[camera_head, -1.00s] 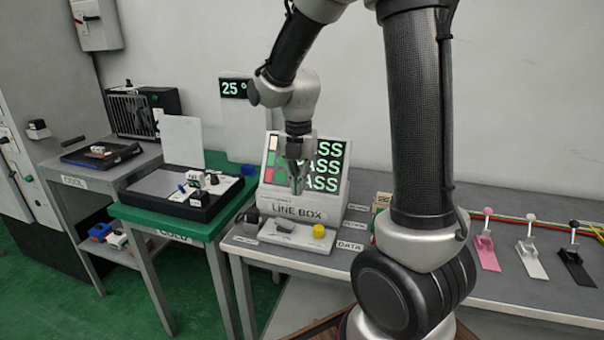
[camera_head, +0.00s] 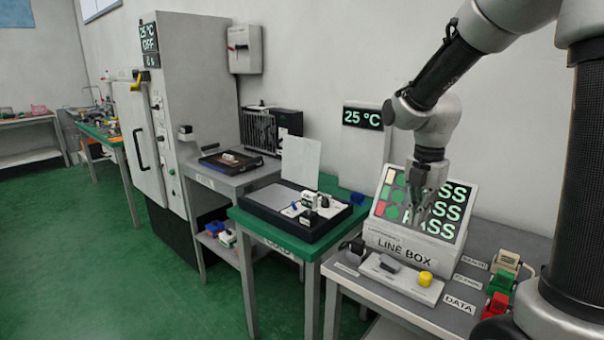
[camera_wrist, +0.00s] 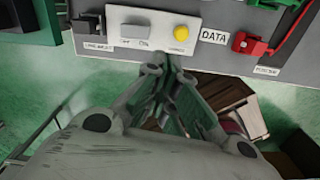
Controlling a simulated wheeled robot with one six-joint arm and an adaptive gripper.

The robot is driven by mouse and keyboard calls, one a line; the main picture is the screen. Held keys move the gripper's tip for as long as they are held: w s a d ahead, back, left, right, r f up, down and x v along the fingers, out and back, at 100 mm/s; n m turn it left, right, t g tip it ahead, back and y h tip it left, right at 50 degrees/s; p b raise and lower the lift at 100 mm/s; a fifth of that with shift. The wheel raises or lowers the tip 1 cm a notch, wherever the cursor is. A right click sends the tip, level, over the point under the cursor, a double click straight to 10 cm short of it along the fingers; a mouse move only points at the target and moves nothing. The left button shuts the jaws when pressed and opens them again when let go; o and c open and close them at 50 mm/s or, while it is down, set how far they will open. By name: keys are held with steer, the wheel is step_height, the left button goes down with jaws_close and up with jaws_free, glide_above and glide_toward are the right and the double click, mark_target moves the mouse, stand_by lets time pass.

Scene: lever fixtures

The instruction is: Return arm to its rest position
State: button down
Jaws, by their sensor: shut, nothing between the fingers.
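My gripper (camera_head: 424,205) is shut and empty. In the head view it hangs pointing down in front of the LINE BOX (camera_head: 405,252), covering part of its lit screen with the PASS lines. In the wrist view the closed fingers (camera_wrist: 172,75) point toward the front edge of the table with the LINE BOX panel, and nothing is between them. My arm is bent, with the upper links at the top right of the head view.
The table holds a yellow button (camera_head: 425,279) and red (camera_head: 496,307) and green (camera_head: 503,281) connectors. A green table (camera_head: 290,252) with a black tray (camera_head: 283,221) stands left. Further left is a tall grey cabinet (camera_head: 190,70). Green floor (camera_head: 110,260) is open at the left.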

steer(key=s+d+r+m+t, duration=0.1)
steer(key=s+r+m, duration=0.3)
steer(key=s+m, duration=0.5)
steer(key=s+d+r+m+t, duration=0.2)
steer(key=s+r+m, duration=0.3)
steer(key=s+m, duration=0.4)
steer(key=m+t, duration=0.1)
steer(key=m, duration=0.6)
steer(key=shift+s+d, duration=0.15)
steer(key=c, duration=1.5)
jaws_free()
steer(key=shift+s+d+r, duration=0.1)
steer(key=shift+r, duration=0.15)
steer(key=shift+c, duration=0.2)
steer(key=o, duration=0.3)
steer(key=shift+o, duration=0.2)
steer(key=n+g, duration=0.4)
steer(key=n, duration=0.4)
glide_above(398, 265)
steer(key=f, duration=1.8)
steer(key=shift+s+d, duration=0.1)
steer(key=shift+s, duration=0.1)
steer(key=shift+w+n, duration=0.1)
steer(key=shift+n, duration=0.2)
step_height(398, 265, down, 8)
steer(key=shift+r, duration=0.15)
